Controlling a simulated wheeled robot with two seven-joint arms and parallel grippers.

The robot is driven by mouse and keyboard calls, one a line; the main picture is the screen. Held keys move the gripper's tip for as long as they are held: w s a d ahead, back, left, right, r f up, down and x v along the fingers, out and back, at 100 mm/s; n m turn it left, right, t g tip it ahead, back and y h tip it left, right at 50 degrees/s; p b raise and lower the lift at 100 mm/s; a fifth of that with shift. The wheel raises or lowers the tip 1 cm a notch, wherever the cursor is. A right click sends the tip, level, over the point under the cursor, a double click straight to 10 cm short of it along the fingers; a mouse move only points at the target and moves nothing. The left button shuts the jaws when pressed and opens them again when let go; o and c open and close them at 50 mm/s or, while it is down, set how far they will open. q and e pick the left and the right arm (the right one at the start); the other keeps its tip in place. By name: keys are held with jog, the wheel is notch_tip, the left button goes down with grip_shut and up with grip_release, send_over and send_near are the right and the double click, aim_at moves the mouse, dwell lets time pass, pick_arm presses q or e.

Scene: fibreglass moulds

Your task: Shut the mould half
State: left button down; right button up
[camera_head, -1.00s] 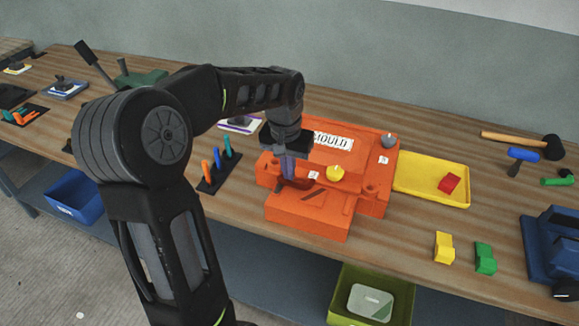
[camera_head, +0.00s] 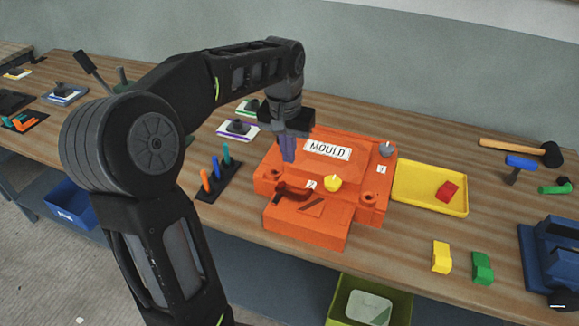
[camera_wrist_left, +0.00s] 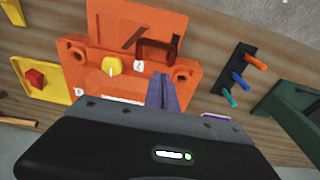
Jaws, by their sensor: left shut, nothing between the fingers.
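The orange mould (camera_head: 345,172), with a white MOULD label on its raised back part, sits on the bench. Its front block (camera_head: 303,229) adjoins it and juts toward the bench edge; I cannot tell whether any gap is left between them. A yellow knob (camera_head: 332,183) is near the handle. My left gripper (camera_head: 288,158), fingers shut and empty, hangs above the mould's left side, clear of the handle. My right gripper is out of view.
A yellow tray (camera_head: 408,198) with a red block stands right of the mould. A black rack (camera_head: 217,186) of coloured pegs is at its left. Yellow and green blocks (camera_head: 441,258) lie front right, and a mallet (camera_head: 520,150) lies at the back right.

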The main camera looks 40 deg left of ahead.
pick_arm(q)
jog(key=r, duration=0.3)
jog(key=s+r, duration=0.1)
jog(key=r, duration=0.1)
jog(key=shift+d+r, duration=0.15)
jog(key=shift+w, duration=0.1)
